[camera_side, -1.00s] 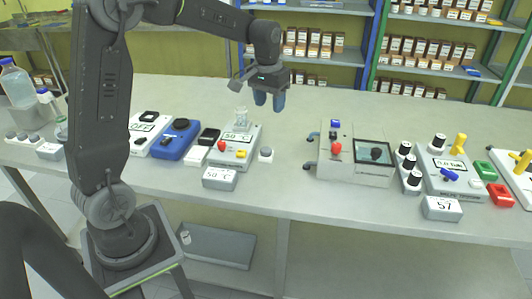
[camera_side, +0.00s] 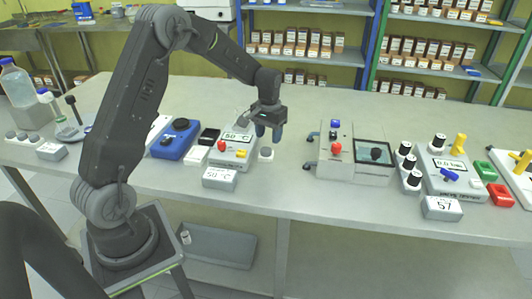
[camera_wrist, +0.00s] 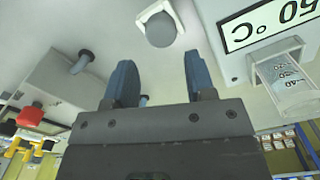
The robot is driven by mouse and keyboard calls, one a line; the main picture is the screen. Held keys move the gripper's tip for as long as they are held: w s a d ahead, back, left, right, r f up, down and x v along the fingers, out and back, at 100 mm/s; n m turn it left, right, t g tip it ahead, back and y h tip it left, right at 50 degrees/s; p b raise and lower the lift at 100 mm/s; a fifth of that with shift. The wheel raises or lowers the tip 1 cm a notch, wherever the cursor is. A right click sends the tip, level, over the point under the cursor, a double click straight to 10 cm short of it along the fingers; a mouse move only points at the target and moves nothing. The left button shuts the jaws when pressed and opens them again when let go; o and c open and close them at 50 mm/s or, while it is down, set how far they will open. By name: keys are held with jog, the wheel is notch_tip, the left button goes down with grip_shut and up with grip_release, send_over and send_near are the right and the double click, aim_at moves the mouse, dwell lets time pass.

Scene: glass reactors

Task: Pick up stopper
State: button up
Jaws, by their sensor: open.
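The stopper (camera_side: 265,152) appears to be the small grey rounded piece on a white square base, just right of the heater plate. It also shows in the wrist view (camera_wrist: 160,29), at the top centre, beyond my fingertips. My gripper (camera_side: 268,134) is open and points down with its blue fingers just above the stopper, apart from it. In the wrist view my gripper (camera_wrist: 158,68) has nothing between its fingers, and the stopper lies in line with the gap. The stopper's lower part is hidden in its base.
A heater plate (camera_side: 237,151) labelled 50 °C stands close on the left. A glass beaker (camera_wrist: 290,88) on it shows in the wrist view. A box device (camera_side: 340,170) with a red knob and screen stands on the right. Bare bench lies between.

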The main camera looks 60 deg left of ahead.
aim_at(266, 149)
jog(key=f, duration=0.2)
jog(key=s+f, duration=0.1)
jog(key=shift+f, duration=0.95)
jog(key=shift+c, duration=0.4)
jog(key=c, duration=0.7)
jog(key=shift+o, duration=0.2)
jog(key=shift+r, duration=0.15)
